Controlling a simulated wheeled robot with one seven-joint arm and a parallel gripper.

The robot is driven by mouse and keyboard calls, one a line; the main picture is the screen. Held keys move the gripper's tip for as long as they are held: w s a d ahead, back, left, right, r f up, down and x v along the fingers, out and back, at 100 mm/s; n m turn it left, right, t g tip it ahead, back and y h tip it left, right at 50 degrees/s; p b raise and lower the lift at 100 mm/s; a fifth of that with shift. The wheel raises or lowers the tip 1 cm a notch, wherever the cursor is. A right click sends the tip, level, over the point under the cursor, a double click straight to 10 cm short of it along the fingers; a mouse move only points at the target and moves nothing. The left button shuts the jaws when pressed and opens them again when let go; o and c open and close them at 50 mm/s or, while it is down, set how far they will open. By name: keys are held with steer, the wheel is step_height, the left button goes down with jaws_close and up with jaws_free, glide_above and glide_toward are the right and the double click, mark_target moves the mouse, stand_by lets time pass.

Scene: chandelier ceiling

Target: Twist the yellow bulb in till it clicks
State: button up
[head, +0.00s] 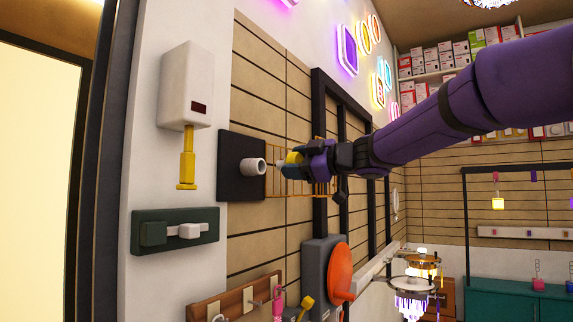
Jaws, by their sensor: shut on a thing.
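My gripper (297,165), at the end of the purple arm, is shut on the yellow bulb (294,157). Its fingers cover much of the bulb. A small pale end points left toward the wall. The white round socket (253,167) sticks out from a black square plate (231,181) on the wall, just left of the bulb. The bulb's end looks close to the socket mouth, with a small gap in the picture; the exact distance and alignment are hard to tell.
A white box with a yellow handle (187,168) hangs left of the plate. Below are a green panel with pale knobs (175,231), an orange disc on a grey box (338,273) and a wooden hook rack (235,299). A wire rack is behind my gripper.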

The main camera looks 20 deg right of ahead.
mark_target(278, 163)
steer(key=shift+x, duration=3.7)
steer(key=m, duration=0.6)
steer(key=shift+d+r+m, duration=0.1)
steer(key=shift+m, duration=0.3)
steer(key=m, duration=0.6)
steer(key=shift+w+d, duration=0.1)
steer(key=shift+d, duration=0.05)
steer(key=o, duration=1.2)
steer(key=shift+v, duration=3.75)
